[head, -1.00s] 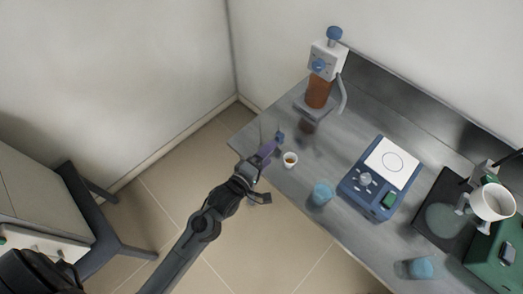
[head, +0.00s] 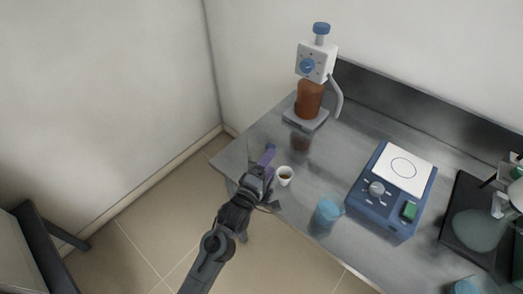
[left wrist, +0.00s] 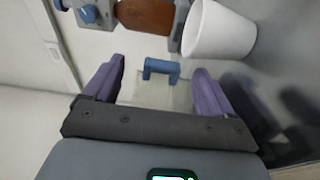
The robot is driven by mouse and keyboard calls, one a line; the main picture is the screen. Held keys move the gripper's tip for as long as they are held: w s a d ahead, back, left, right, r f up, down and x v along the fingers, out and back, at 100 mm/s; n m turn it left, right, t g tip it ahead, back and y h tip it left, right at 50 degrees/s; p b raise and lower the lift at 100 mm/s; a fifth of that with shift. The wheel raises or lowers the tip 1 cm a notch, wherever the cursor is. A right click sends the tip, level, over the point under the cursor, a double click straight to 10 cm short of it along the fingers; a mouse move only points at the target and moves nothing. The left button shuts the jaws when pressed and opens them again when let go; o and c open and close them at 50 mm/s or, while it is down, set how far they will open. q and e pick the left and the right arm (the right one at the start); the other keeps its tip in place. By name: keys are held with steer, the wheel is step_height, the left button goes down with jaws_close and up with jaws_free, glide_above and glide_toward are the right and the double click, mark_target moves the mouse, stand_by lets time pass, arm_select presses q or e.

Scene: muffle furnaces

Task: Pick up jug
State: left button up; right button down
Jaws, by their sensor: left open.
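A see-through vessel with a blue handle (left wrist: 162,68), which I take to be the jug, lies between the fingers of my left gripper (left wrist: 155,88) in the left wrist view. Its clear body is faint there. In the head view only its small blue part (head: 270,147) shows, at the tip of my left gripper (head: 264,164) by the bench's left front edge. My left gripper is open, with purple fingers on either side; contact cannot be told. My right gripper is not in view.
A small white cup (head: 285,175) stands close right of the gripper; it also shows in the left wrist view (left wrist: 219,30). A light-blue beaker (head: 327,211), a blue hotplate (head: 389,205) and a brown-vessel apparatus (head: 315,64) stand on the grey bench (head: 345,135).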

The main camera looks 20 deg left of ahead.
arm_select(q)
steer(key=shift+w, duration=0.75)
steer(key=shift+w+f, duration=0.15)
steer(key=shift+w, duration=0.2)
steer(key=w, duration=0.1)
steer(key=w+b, duration=0.1)
steer(key=w, duration=0.2)
steer(key=shift+a+f+b, duration=0.15)
steer(key=shift+a+b, duration=0.1)
steer(key=shift+b, duration=0.05)
steer(key=shift+w+d, duration=0.1)
steer(key=shift+w, duration=0.25)
steer(key=c, duration=1.1)
steer(key=shift+o, duration=0.2)
